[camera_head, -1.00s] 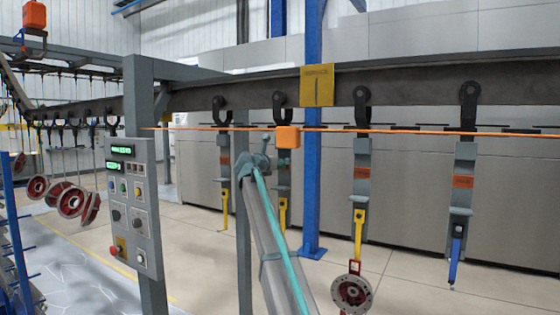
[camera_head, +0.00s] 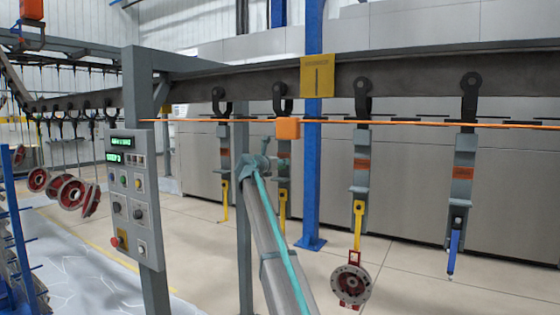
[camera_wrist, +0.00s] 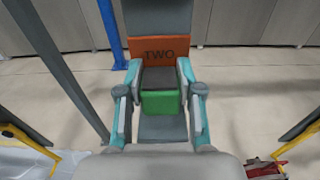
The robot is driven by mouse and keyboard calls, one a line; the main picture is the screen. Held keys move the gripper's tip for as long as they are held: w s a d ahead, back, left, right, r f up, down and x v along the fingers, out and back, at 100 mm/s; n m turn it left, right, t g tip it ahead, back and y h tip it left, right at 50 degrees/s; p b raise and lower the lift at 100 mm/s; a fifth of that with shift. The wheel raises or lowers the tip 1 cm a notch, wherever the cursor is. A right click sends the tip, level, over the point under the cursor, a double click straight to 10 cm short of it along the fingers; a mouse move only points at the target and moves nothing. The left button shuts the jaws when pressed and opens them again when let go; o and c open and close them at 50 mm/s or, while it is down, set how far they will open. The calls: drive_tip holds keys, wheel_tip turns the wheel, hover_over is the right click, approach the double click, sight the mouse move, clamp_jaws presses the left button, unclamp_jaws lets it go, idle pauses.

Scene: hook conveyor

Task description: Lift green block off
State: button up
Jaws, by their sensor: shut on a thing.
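The green block (camera_wrist: 161,103) shows in the wrist view, sitting on a grey hanger (camera_wrist: 160,128) just below an orange label reading TWO (camera_wrist: 158,49). A dark grey piece lies directly above its green face. My gripper (camera_wrist: 160,88) is shut on the block, with one teal-and-grey finger at each side. In the head view my gripper (camera_head: 258,162) is small and reaches the hanger beside the blue post. The block itself is hard to make out there.
An overhead rail (camera_head: 410,84) carries several hangers. A yellow hook to the right holds a round metal part (camera_head: 351,286). A control panel (camera_head: 133,195) stands left, a blue post (camera_head: 313,180) behind. An orange line (camera_head: 420,123) crosses above my gripper.

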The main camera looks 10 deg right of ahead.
drive_tip(key=shift+f, duration=0.15)
drive_tip(key=shift+s+a, duration=0.1)
drive_tip(key=shift+s, duration=0.05)
drive_tip(key=p+v, duration=0.4)
drive_tip(key=v, duration=0.9)
drive_tip(key=shift+f+p, duration=0.25)
drive_tip(key=shift+p, duration=0.1)
idle(0.8)
drive_tip(key=shift+f, duration=0.15)
